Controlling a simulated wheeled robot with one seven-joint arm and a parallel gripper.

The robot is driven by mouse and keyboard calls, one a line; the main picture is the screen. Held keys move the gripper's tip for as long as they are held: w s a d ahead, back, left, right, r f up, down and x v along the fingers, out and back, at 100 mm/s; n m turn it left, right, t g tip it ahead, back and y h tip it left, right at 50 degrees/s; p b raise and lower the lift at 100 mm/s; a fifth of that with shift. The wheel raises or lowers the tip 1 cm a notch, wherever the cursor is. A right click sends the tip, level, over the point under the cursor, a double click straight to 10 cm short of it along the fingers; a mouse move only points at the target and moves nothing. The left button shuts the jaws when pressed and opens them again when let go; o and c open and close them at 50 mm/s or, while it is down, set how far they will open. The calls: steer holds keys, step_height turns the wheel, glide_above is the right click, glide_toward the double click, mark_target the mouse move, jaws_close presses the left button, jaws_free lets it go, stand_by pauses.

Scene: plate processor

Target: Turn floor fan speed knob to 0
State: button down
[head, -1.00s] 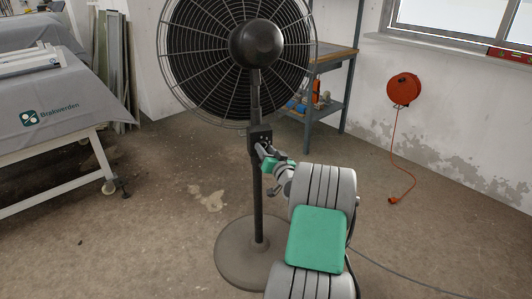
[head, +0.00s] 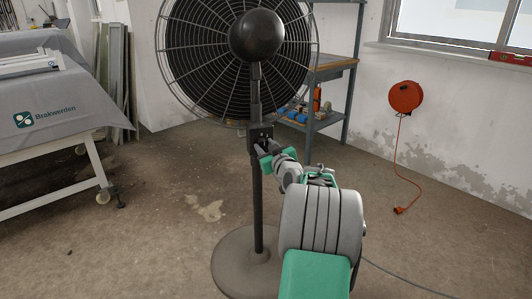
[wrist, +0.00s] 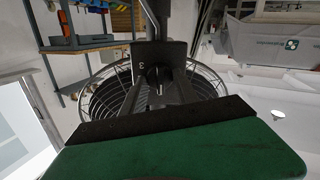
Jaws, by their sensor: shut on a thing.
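The floor fan (head: 258,36) stands in the centre of the head view on a round base (head: 243,262). Its dark control box (head: 260,133) sits on the pole below the fan cage. My gripper (head: 264,150) is at the front of this box. In the wrist view, the two fingers of my gripper (wrist: 160,95) reach to the dark box (wrist: 152,55) and close around the small dark speed knob (wrist: 158,74). A light mark shows on the box beside it. The knob's setting is too small to read and partly hidden by the fingers.
A metal shelf (head: 333,70) stands behind the fan at right. An orange cable reel (head: 405,97) hangs on the right wall. A covered table (head: 50,85) is at left. The floor (head: 150,200) around the fan base is mostly clear.

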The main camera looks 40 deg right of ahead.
stand_by(0.4)
steer(key=c, duration=0.9)
jaws_free()
steer(key=p+v, duration=0.1)
steer(key=v, duration=0.7)
steer(key=shift+p, duration=0.3)
steer(key=shift+f, duration=0.1)
